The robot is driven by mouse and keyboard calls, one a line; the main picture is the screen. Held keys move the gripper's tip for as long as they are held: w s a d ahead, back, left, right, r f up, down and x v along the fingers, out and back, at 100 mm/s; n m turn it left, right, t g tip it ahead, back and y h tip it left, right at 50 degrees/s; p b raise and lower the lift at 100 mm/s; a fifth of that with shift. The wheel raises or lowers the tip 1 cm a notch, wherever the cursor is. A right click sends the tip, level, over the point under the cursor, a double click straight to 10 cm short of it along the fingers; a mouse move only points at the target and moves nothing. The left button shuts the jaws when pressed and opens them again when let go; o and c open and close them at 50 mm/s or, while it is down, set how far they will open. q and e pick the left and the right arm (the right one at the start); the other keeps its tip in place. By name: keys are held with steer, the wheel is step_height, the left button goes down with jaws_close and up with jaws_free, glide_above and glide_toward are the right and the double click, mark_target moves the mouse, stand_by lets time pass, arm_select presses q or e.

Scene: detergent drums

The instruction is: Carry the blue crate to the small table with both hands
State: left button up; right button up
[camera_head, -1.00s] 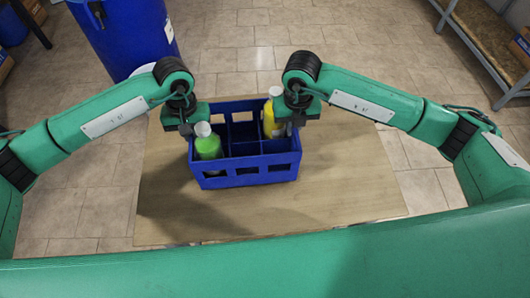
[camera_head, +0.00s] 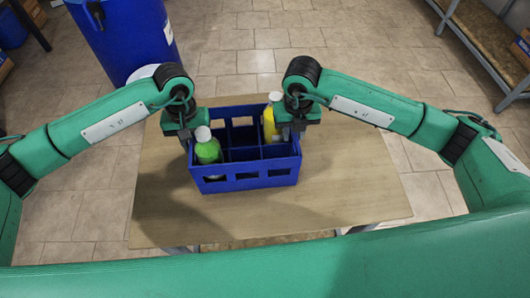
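The blue crate (camera_head: 244,184) is upright over the wooden table (camera_head: 340,190), near the middle of the view. I cannot tell whether its bottom touches the tabletop. It has several compartments. A green bottle with a white cap (camera_head: 208,150) stands in the front left one, and a yellow bottle (camera_head: 269,124) is at the back right. My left gripper (camera_head: 187,138) is at the crate's left wall, and my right gripper (camera_head: 287,131) is at its right wall. Both seem closed on these walls; the fingertips are mostly hidden.
A large blue drum (camera_head: 125,40) stands on the tiled floor beyond the table at the upper left. A shelf (camera_head: 485,35) is at the upper right. The tabletop is bare right of and in front of the crate. My green body covers the bottom of the view.

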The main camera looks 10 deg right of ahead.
arm_select(q)
steer(key=shift+r, duration=0.15)
steer(key=r, duration=0.3)
steer(key=w+r, duration=0.1)
steer(key=r, duration=0.6)
steer(key=shift+w+r, duration=0.2)
steer(key=shift+r, duration=0.6)
arm_select(e)
steer(key=shift+r, duration=0.15)
step_height(320, 180, up, 12)
steer(key=shift+f, duration=0.15)
